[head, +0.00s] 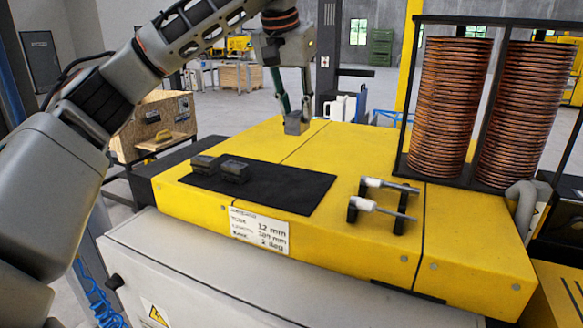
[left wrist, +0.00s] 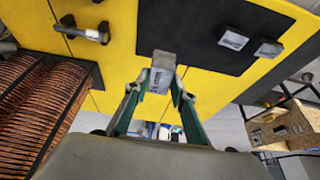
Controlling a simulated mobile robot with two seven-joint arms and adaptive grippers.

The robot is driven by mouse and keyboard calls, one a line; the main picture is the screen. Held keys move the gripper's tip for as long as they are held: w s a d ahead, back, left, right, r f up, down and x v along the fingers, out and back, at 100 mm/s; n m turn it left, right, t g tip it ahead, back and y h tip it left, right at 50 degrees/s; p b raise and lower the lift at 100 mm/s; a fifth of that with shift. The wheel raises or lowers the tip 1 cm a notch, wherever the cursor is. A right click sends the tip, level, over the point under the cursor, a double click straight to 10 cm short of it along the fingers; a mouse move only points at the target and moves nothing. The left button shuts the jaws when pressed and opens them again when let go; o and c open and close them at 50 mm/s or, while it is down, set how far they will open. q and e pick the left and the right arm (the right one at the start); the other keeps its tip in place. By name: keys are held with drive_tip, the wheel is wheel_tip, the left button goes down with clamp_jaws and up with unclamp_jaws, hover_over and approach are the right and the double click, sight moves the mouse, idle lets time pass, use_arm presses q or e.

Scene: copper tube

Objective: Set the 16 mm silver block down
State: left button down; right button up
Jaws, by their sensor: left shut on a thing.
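My left gripper (head: 295,108) is shut on a silver-grey block (head: 295,125), which hangs from its fingertips at the back of the yellow machine top (head: 350,150). I cannot tell whether the block touches the top. In the left wrist view the block (left wrist: 162,72) sits between the green-sided fingers, with small print on its face, and appears over the edge of the black mat (left wrist: 185,25). Two other grey blocks lie on the mat (head: 285,187): a left one (head: 204,164) and a right one (head: 235,171). My right gripper is not in view.
Two white-handled rods (head: 388,185) rest on black stands right of the mat. Copper tube coils (head: 450,105) stand in a black rack at the right. A label (head: 260,230) on the front reads 12 mm, 389 mm, 2 deg. The mat's right part is clear.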

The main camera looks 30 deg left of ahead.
use_arm(q)
wheel_tip(320, 180, down, 14)
drive_tip(key=shift+w+r, duration=0.1)
drive_tip(key=shift+r, duration=0.15)
idle(0.3)
drive_tip(key=c, duration=1.9)
unclamp_jaws()
drive_tip(key=shift+f, duration=0.1)
drive_tip(key=shift+o, duration=1)
drive_tip(key=v, duration=1.2)
